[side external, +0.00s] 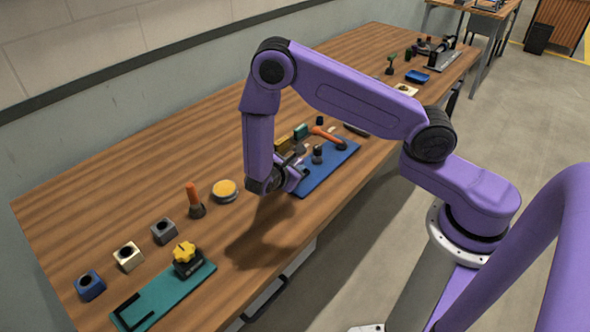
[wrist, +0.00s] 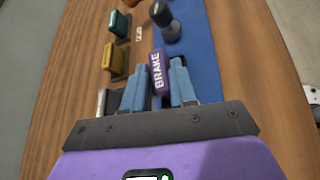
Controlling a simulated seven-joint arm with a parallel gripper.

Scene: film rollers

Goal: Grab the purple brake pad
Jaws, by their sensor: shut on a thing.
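The purple brake pad (wrist: 157,71), marked "BRAKE" in white letters, stands out in the wrist view between the two blue fingers of my gripper (wrist: 162,80). My gripper is shut on the pad, at the left edge of the blue mat (wrist: 202,60). In the side view my gripper (side external: 298,178) is low over the near-left end of the blue mat (side external: 318,172). The pad cannot be made out clearly there. I cannot tell whether the pad touches the mat.
A dark roller-like piece (wrist: 168,22) stands ahead on the mat. Yellow (wrist: 115,58) and teal (wrist: 118,22) blocks line the left side. An orange-handled tool (side external: 328,136) lies at the mat's far end. A round yellow-topped tin (side external: 225,190) is left of my gripper.

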